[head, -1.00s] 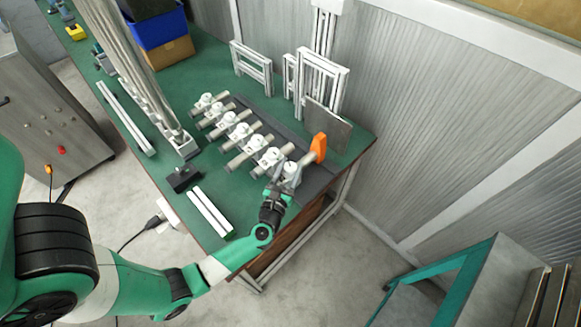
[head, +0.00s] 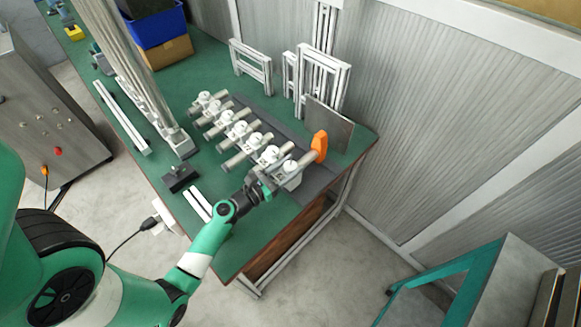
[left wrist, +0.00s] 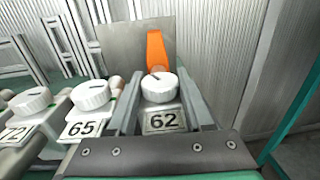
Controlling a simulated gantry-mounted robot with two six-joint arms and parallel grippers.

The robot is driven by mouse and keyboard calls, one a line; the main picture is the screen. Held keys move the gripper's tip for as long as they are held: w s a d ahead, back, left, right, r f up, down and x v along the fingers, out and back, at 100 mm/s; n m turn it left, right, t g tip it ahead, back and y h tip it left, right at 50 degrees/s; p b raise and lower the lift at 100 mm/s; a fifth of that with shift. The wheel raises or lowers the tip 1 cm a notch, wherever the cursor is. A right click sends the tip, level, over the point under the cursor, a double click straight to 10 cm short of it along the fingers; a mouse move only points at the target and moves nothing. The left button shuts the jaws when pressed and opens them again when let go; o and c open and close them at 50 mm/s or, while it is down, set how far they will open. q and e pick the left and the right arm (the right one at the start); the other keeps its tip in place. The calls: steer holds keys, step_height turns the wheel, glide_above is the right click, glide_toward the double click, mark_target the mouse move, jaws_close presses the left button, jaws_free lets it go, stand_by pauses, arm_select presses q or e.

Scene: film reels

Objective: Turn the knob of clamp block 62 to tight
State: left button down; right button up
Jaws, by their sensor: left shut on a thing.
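Clamp block 62 shows in the left wrist view by its number plate (left wrist: 163,121). Its round white knob (left wrist: 160,86) stands above the plate, with a short dark mark on top. In the head view this knob (head: 291,167) is the nearest of the row. My left gripper (head: 274,181) reaches it from the lower left. In the left wrist view the fingers of this gripper (left wrist: 161,84) lie along both sides of the knob, shut on it. My right gripper is not in view.
Block 65 with its knob (left wrist: 91,95) and block 72 with its knob (left wrist: 31,101) stand close to the left. An orange part (head: 319,145) and an upright grey plate (head: 329,124) are behind block 62. A black block (head: 180,178) lies on the green table.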

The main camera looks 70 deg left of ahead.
arm_select(q)
steer(key=shift+m+t+h, duration=0.4)
steer(key=shift+m+h, duration=0.6)
steer(key=shift+h, duration=0.5)
steer(key=shift+c, duration=1.4)
jaws_free()
